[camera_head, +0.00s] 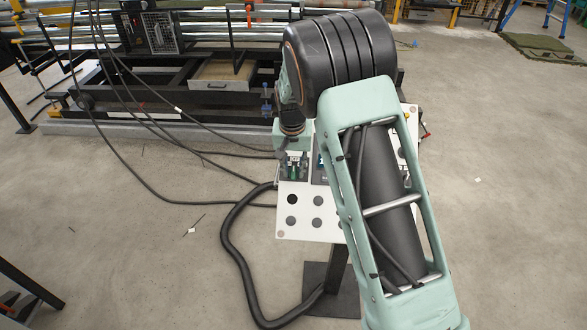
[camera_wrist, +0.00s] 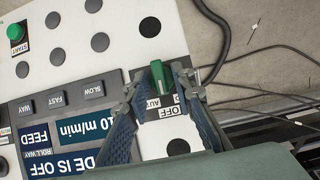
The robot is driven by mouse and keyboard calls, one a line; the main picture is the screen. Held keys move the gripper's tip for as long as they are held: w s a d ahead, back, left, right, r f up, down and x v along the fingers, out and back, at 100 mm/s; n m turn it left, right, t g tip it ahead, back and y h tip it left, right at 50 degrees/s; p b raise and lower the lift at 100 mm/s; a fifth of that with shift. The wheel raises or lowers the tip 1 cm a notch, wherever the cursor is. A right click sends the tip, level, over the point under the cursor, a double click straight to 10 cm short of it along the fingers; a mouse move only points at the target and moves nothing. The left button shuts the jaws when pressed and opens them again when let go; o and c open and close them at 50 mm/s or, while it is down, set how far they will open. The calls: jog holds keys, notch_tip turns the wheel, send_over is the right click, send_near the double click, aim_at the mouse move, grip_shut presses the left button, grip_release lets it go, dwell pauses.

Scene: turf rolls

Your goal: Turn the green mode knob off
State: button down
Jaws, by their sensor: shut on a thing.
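The green mode knob (camera_wrist: 157,75) sits on the panel, between the fingers of my gripper (camera_wrist: 157,84) in the wrist view. The fingers are closed on it from both sides. The knob's long grip runs roughly up and down in that view. An AUTO label (camera_wrist: 152,103) and an OFF label (camera_wrist: 170,111) lie just below the knob, partly beside the fingers. In the head view my gripper (camera_head: 294,165) is over the upper left of the white panel (camera_head: 313,232), with a small patch of green showing there.
A green START button (camera_wrist: 16,32), several dark round buttons and SLOW, FAST and WAY keys are on the panel. A blue display (camera_wrist: 88,123) lies below them. A thick black hose (camera_head: 245,272) hangs beside the panel stand. A machine frame (camera_head: 190,95) stands behind.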

aim_at(293, 180)
jog(key=c, duration=2)
grip_release()
jog(key=shift+f, duration=0.1)
jog(key=r, duration=0.4)
jog(key=s+r, duration=0.1)
jog(key=r, duration=0.3)
jog(key=s+r, duration=0.1)
jog(key=r, duration=0.3)
